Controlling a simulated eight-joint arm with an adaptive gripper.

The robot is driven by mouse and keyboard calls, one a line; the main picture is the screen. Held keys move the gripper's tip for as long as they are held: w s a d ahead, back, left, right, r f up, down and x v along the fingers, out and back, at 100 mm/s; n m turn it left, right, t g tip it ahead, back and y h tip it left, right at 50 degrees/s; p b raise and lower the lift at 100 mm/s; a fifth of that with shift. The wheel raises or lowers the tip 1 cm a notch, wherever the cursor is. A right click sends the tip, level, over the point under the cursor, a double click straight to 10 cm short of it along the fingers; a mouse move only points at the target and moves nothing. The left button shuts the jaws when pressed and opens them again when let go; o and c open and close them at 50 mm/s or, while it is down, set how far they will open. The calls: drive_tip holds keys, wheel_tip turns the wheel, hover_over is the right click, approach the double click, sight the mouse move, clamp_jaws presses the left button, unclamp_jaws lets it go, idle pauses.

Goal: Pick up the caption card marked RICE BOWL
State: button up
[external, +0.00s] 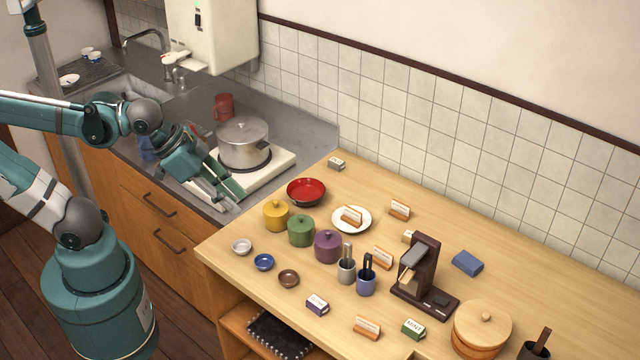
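Several small caption cards in light wooden holders stand on the wooden counter. One card (400,209) is at the back, one (352,214) is on a white plate (338,224), one (383,256) is left of the dark brown stand, and one (367,326) is near the front. Their print is too small to read, so I cannot tell which says RICE BOWL. My gripper (230,193) is over the stove area, left of the counter and away from all the cards. Its fingers look apart, with nothing seen between them.
A steel pot (244,146) is close beside my gripper. A red bowl (306,190), lidded yellow, green and purple pots (328,245), utensil cups (366,283) and a dark brown stand (420,275) crowd the counter. A round wooden tub (482,325) is at front right. The back right is clear.

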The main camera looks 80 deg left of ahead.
drive_tip(key=w+a+m+g, duration=0.1)
drive_tip(key=w+a+m, duration=0.1)
drive_tip(key=w, duration=1.1)
drive_tip(key=m+g+h+b, duration=0.3)
drive_tip(key=m, duration=0.4)
hover_over(383, 250)
drive_tip(key=s+a, duration=0.2)
drive_tip(key=shift+w+f, duration=0.1)
drive_tip(key=shift+f, duration=12.05)
drive_tip(key=shift+x, duration=1.3)
